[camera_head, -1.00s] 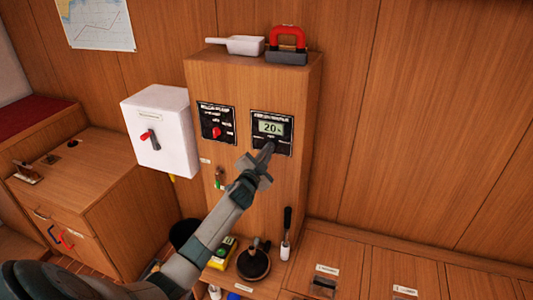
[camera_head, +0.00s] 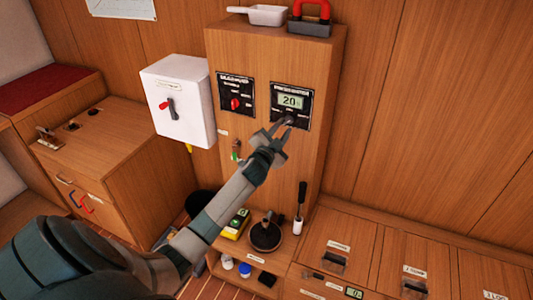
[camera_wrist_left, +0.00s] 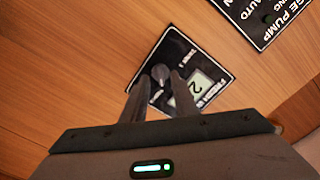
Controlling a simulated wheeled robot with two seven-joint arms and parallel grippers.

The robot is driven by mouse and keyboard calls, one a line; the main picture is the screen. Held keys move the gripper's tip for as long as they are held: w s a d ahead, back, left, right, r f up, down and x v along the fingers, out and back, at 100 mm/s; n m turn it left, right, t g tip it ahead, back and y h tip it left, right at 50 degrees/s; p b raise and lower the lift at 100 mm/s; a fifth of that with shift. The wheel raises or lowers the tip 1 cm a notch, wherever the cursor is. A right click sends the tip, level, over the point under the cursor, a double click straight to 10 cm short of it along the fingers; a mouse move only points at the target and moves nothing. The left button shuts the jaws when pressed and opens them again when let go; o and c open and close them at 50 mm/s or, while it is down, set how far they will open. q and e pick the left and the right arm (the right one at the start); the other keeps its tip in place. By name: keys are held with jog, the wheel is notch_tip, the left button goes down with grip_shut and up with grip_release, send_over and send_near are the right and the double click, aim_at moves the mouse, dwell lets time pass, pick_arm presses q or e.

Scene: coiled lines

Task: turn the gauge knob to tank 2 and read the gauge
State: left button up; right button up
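The gauge panel (camera_head: 303,88) is a black plate on the front of the wooden cabinet, with a lit display (camera_head: 290,100) reading 20 and a small mark after it. Its dark knob (camera_wrist_left: 160,73) sits below the display; in the wrist view it lies between the fingertips, with labels beside it partly covered. I cannot tell which label it points at. My left gripper (camera_wrist_left: 157,82) is open, its two fingers apart on either side of the knob; whether they touch it is unclear. It also shows in the head view (camera_head: 281,127). My right gripper is out of view.
The bilge pump panel (camera_head: 235,93) with a red knob is just left of the gauge. A white switch box (camera_head: 180,100) hangs further left. A white scoop (camera_head: 262,14) and a red-handled block (camera_head: 309,20) stand on top. Several items sit on the low shelf.

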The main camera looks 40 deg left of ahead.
pick_arm(q)
jog(key=b+v, duration=0.3)
jog(key=v, duration=1.2)
jog(key=shift+d, duration=0.1)
jog(key=s+d+f+n+g+h, duration=0.1)
jog(key=s+f+g, duration=0.15)
jog(key=f, duration=1.05)
jog(key=s+d+f+g, duration=0.15)
jog(key=s+f, duration=0.25)
jog(key=f, duration=0.9)
jog(key=s+d+f+n+g+h, duration=0.1)
jog(key=s+f+g, duration=0.2)
jog(key=f, duration=0.9)
jog(key=s+d+f+n+g+h, duration=0.1)
jog(key=s+d+f+g, duration=0.3)
jog(key=s+f, duration=0.85)
jog(key=s+d+f+g, duration=0.2)
jog(key=s+d+f, duration=0.3)
jog(key=s+f, duration=0.75)
jog(key=s+d+f+g, duration=0.1)
jog(key=s+d+f, duration=0.2)
jog(key=s, duration=0.7)
jog(key=s+d+f+n+g+h, duration=0.1)
jog(key=s+d+f+g, duration=0.1)
jog(key=s, duration=0.9)
jog(key=shift+d+f+g, duration=0.3)
jog(key=shift+d+f, duration=0.2)
jog(key=shift+d, duration=0.05)
jog(key=shift+w, duration=0.1)
